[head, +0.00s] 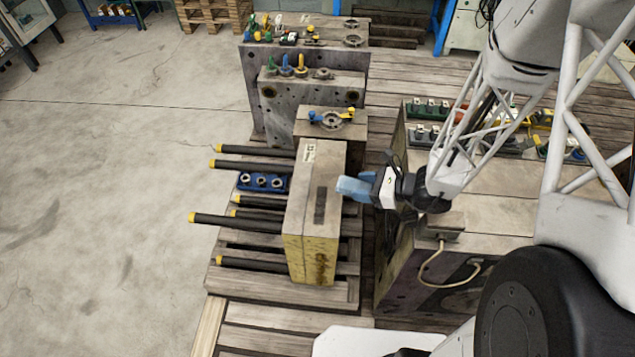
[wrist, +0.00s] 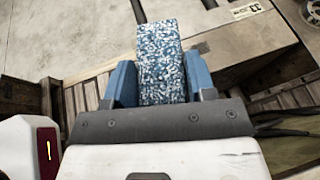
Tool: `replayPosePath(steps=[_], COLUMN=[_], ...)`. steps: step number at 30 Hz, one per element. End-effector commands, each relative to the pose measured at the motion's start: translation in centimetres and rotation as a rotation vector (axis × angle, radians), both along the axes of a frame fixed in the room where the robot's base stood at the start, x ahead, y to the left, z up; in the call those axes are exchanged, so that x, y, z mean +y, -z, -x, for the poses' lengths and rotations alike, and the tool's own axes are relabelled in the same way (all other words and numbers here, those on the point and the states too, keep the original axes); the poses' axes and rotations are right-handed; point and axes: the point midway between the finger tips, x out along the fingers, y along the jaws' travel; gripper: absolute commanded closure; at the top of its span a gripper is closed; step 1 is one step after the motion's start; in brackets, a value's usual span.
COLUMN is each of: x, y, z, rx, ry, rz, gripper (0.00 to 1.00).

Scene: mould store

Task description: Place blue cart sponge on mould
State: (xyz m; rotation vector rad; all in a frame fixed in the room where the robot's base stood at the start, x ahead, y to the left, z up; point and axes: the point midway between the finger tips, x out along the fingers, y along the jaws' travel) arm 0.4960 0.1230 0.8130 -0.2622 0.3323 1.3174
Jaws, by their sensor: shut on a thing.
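My gripper (head: 370,188) is shut on the blue cart sponge (wrist: 161,50), a blue-and-white speckled block. In the wrist view the sponge stands out between the two blue fingers of the gripper (wrist: 160,82). In the head view the sponge and fingers blend into one light-blue shape beside the right edge of the nearest mould (head: 325,165). This mould is a tall block with a beige top, a dark slot, a label and a yellow stained front. Its labelled top also shows in the wrist view (wrist: 235,45). I cannot tell whether the sponge touches it.
Dark rods with yellow ends (head: 240,221) stick out left of the mould, near a blue holder (head: 262,181). Taller grey moulds (head: 312,92) stand behind. A large block (head: 395,255) with trays of small parts (head: 430,108) is at right. The left floor is clear.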

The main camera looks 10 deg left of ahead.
Motion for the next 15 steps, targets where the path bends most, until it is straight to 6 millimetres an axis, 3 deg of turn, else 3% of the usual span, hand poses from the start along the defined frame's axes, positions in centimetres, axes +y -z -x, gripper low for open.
replayPosePath(steps=[6,15], x=[3.6,6.3], y=[1.0,2.2], z=[2.0,3.7], rx=[0.001,0.002], ry=[-0.136,-0.231], rz=[-0.001,0.0], gripper=[0.73,0.73])
